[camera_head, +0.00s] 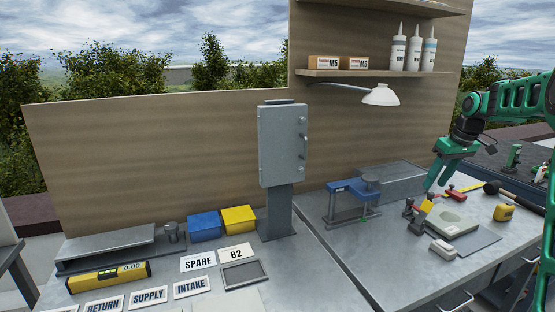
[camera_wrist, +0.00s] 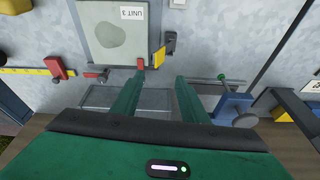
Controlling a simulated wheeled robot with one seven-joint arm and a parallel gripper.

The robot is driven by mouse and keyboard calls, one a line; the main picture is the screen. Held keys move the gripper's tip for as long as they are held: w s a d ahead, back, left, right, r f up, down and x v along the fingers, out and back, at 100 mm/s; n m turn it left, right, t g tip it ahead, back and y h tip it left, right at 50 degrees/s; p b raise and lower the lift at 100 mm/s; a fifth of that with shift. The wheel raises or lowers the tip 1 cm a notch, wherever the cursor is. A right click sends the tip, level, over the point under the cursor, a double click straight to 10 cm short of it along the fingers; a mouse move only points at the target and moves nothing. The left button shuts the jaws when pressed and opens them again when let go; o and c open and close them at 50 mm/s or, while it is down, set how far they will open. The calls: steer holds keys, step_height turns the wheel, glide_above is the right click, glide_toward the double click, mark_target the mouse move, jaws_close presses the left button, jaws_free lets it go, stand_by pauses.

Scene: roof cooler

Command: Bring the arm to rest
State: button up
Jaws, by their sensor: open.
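My green arm (camera_head: 510,96) reaches in from the right edge in the head view, with its upper links bent above the right bench. My gripper (camera_head: 438,183) points downward over the bench, near the small red and yellow clamp parts. In the wrist view my gripper (camera_wrist: 159,76) shows two green fingers spread apart with nothing between them. I cannot tell the height of the fingers above the bench.
A blue vise-like stand (camera_head: 352,188) is left of my gripper. A white lamp (camera_head: 381,95) hangs under the shelf (camera_head: 375,74). A yellow tape measure (camera_head: 503,212) lies at the right.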

steer(key=s+a+m+g+h, duration=0.1)
steer(key=s+a+m, duration=0.2)
steer(key=s, duration=0.8)
steer(key=s+a+m+g, duration=0.1)
steer(key=s+a+m, duration=0.1)
steer(key=s, duration=1)
steer(key=s+a+f+m, duration=0.2)
steer(key=s+f, duration=0.2)
steer(key=s, duration=0.7)
steer(key=s+a+f+m+g, duration=0.1)
steer(key=s+a+f+m, duration=0.1)
steer(key=s, duration=1)
steer(key=shift+s+a+f, duration=0.25)
steer(key=shift+a+f, duration=0.5)
steer(key=shift+f, duration=0.15)
steer(key=shift+w+f, duration=0.25)
steer(key=shift+w, duration=0.4)
